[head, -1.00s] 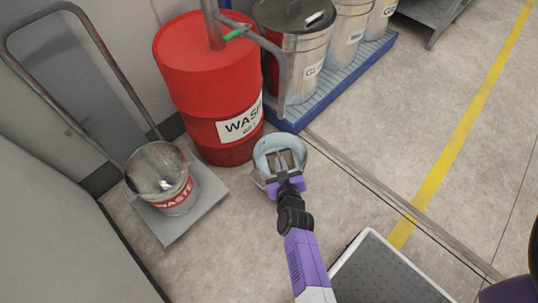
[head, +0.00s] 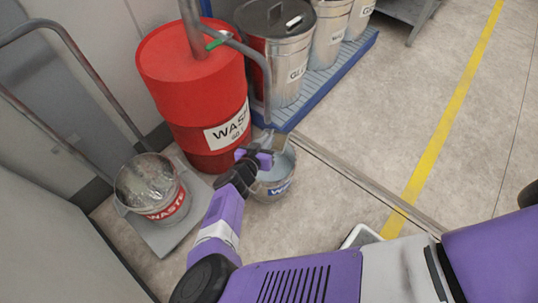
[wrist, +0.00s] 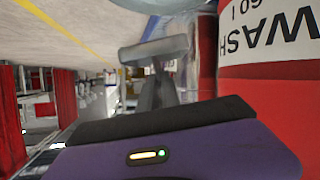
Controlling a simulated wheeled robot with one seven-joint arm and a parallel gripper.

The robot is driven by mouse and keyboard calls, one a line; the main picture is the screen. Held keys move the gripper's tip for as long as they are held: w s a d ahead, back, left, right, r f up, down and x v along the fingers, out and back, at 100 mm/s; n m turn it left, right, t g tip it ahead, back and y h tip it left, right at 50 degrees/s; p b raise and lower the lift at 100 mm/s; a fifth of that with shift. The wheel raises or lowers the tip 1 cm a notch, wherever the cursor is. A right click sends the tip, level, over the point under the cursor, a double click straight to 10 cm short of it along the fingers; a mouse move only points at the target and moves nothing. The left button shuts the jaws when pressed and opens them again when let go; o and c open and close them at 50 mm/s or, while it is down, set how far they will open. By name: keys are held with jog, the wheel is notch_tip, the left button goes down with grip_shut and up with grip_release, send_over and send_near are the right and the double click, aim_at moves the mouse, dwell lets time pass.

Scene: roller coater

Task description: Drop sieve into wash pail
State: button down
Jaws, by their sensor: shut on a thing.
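The wash pail (head: 274,190) is a small bucket with a blue label, standing on the floor at the foot of the red drum. My gripper (head: 268,148) is over the pail's left rim in the head view, tilted, and hides part of its opening. In the wrist view my gripper (wrist: 156,65) is shut on a grey, bar-like piece (wrist: 150,50), apparently the sieve's handle. The rest of the sieve is not clear in either view. A pale curved edge at the top of the wrist view may be the pail or the sieve.
A waste bucket (head: 150,187) sits on a grey trolley (head: 160,237) at left. A blue pallet (head: 318,95) carries several metal bins. The floor right of the pail is clear.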

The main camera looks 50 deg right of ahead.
jog(key=shift+w+d+r, duration=0.25)
jog(key=shift+d+r, duration=0.05)
jog(key=shift+r, duration=0.2)
notch_tip(320, 180, down, 6)
jog(key=b, duration=0.5)
jog(key=shift+r, duration=0.1)
jog(key=c, duration=1.5)
grip_release()
jog(key=shift+a, duration=0.15)
